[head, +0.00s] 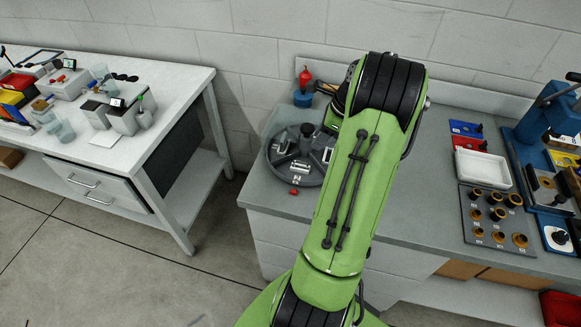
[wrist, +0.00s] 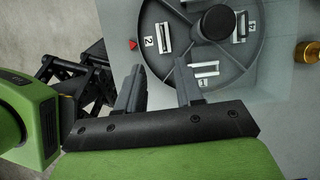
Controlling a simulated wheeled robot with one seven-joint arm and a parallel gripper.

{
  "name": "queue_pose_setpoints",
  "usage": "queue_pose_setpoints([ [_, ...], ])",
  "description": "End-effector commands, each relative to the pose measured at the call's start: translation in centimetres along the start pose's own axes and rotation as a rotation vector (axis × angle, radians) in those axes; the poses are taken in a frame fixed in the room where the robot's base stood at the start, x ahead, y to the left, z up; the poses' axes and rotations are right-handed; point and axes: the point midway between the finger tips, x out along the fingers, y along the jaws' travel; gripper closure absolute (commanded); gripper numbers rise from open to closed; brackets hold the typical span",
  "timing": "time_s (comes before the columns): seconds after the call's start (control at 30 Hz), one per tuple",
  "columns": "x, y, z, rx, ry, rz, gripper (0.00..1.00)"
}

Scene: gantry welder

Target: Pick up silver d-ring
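A round dark grey tray (head: 285,176) with raised dividers and numbered compartments sits on the grey bench; it also shows in the wrist view (wrist: 222,80). Several small silver pieces lie in it: a flat rectangular frame (wrist: 206,71), a narrow frame at upper right (wrist: 241,27) and a bar-like piece by label 2 (wrist: 166,38). I cannot tell for sure which is the silver d-ring. My gripper (wrist: 159,68) is open, with nothing seen between its fingers. Its fingertips appear over the tray's near edge, the right one close to the flat frame. In the head view my arm hides it.
A small red piece (wrist: 133,44) lies beside the tray. A blue pot with a red top (head: 303,93) stands behind it. A white tray (head: 483,169), a board of brass parts (head: 487,216) and a blue press (head: 545,125) are at right. A white table (head: 178,85) stands left.

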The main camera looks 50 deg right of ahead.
Motion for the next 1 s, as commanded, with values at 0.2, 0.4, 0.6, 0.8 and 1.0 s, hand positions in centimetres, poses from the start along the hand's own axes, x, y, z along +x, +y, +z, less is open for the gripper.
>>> queue_pose_setpoints([
  [0.2,5.8,0.1,-0.1,-0.002,0.001,0.005,0.64],
  [0.4,7.7,0.0,-0.1,-0.002,0.002,0.001,0.64],
  [0.6,11.3,-0.3,-0.1,-0.003,0.002,0.004,0.64],
  [0.8,12.4,-0.4,-0.1,-0.002,0.002,-0.001,0.64],
  [1.0,12.4,-0.4,-0.1,-0.003,0.002,0.0,0.82],
])
